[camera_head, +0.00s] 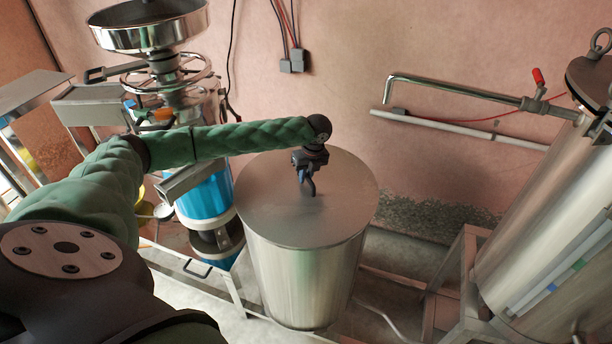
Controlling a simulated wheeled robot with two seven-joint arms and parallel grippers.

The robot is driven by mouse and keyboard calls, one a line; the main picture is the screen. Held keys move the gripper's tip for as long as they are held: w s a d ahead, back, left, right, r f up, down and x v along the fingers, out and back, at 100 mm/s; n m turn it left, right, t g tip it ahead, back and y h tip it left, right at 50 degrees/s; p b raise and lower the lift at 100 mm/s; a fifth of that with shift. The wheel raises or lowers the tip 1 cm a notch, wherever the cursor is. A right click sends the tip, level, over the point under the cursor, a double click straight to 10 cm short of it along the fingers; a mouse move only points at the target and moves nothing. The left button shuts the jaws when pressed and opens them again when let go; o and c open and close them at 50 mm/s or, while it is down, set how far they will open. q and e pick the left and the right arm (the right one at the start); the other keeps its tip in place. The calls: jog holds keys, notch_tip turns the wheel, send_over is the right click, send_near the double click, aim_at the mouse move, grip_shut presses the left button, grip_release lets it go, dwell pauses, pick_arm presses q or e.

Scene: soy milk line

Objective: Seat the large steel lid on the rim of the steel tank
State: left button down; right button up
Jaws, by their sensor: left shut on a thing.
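The large steel lid (260,205) is a flat round disc over the top of the steel tank (300,278). It looks level, and its edge lines up closely with the tank's rim. The rim is hidden under the lid, so I cannot tell whether the lid touches it all round. My left gripper (309,190) points down at the middle of the lid and is shut on its handle, which is mostly hidden by the fingers. My right gripper is not in view.
A grinder with a steel hopper (150,25) and a blue body (207,198) stands close left of the tank. A tall steel vessel (545,230) on a frame stands at the right, with a pipe (450,88) reaching left from it. The pink wall is behind.

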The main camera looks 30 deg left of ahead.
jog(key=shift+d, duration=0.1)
pick_arm(q)
jog(key=shift+f, duration=0.3)
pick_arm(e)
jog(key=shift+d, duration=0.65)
pick_arm(q)
jog(key=shift+f, duration=0.1)
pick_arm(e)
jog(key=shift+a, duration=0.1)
pick_arm(q)
jog(key=c, duration=1.3)
grip_release()
jog(key=shift+c, duration=0.2)
jog(key=shift+f, duration=0.1)
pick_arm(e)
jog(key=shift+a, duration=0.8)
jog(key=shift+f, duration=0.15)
